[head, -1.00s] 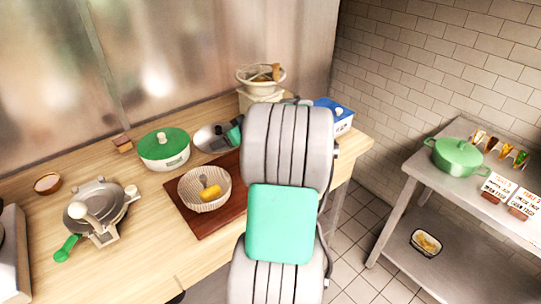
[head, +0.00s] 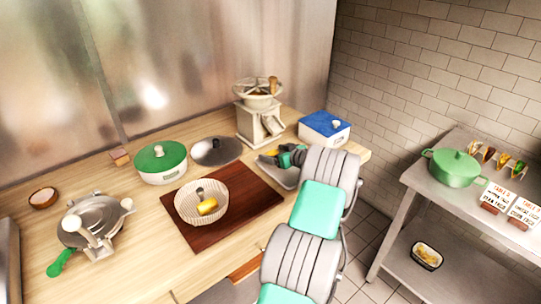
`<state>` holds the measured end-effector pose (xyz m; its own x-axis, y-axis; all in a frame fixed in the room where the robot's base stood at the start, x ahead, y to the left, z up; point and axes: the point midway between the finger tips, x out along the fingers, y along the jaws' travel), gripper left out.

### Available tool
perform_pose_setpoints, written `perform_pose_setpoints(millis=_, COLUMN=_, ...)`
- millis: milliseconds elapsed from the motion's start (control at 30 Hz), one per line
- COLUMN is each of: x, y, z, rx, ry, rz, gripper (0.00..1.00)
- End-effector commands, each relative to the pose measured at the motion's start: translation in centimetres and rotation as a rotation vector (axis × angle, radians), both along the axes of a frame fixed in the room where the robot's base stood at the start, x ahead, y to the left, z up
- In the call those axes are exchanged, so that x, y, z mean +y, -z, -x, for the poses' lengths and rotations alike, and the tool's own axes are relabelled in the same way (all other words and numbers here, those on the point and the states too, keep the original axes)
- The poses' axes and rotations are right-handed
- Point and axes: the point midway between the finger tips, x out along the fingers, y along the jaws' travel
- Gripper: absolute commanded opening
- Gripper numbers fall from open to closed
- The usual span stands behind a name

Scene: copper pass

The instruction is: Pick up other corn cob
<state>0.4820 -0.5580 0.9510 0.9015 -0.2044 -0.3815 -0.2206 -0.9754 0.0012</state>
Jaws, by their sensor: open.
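A yellow corn cob (head: 207,206) lies in a round cream basket (head: 188,208) on the dark wooden board, together with a small dark-grey piece. My gripper (head: 270,156) is over the right part of the counter, beside the grinder's foot and above a grey tray (head: 290,181). A bit of yellow shows at the gripper's fingers; it may be another cob, but it is too small to tell. The gripper is open. My arm hides part of the tray and the counter's front right.
A hand-cranked grinder (head: 259,112) stands behind my gripper, with a blue-lidded box (head: 325,128) to its right. A green-lidded pot (head: 161,163), a grey lid (head: 216,151) and a press (head: 90,222) stand further left. The front right of the board (head: 250,207) is bare.

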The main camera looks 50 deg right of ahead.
Motion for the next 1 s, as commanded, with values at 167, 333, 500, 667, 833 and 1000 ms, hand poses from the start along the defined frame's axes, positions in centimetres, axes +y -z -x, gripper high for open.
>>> perform_pose_setpoints(millis=167, x=0.04, y=0.06, z=0.01, rx=0.001, ry=-0.001, rz=-0.001, gripper=0.7)
perform_pose_setpoints(millis=333, x=0.07, y=0.06, z=0.01, rx=0.001, ry=-0.001, rz=-0.001, gripper=0.56)
perform_pose_setpoints(millis=500, x=0.07, y=0.04, z=0.01, rx=0.001, ry=-0.001, rz=-0.001, gripper=0.42)
perform_pose_setpoints(millis=667, x=0.07, y=0.04, z=0.02, rx=0.001, ry=-0.001, rz=-0.001, gripper=0.29)
perform_pose_setpoints(millis=833, x=0.07, y=0.04, z=0.02, rx=0.001, ry=-0.001, rz=-0.001, gripper=0.15)
perform_pose_setpoints(millis=1000, x=0.06, y=0.02, z=0.03, rx=0.001, ry=-0.001, rz=-0.001, gripper=0.14)
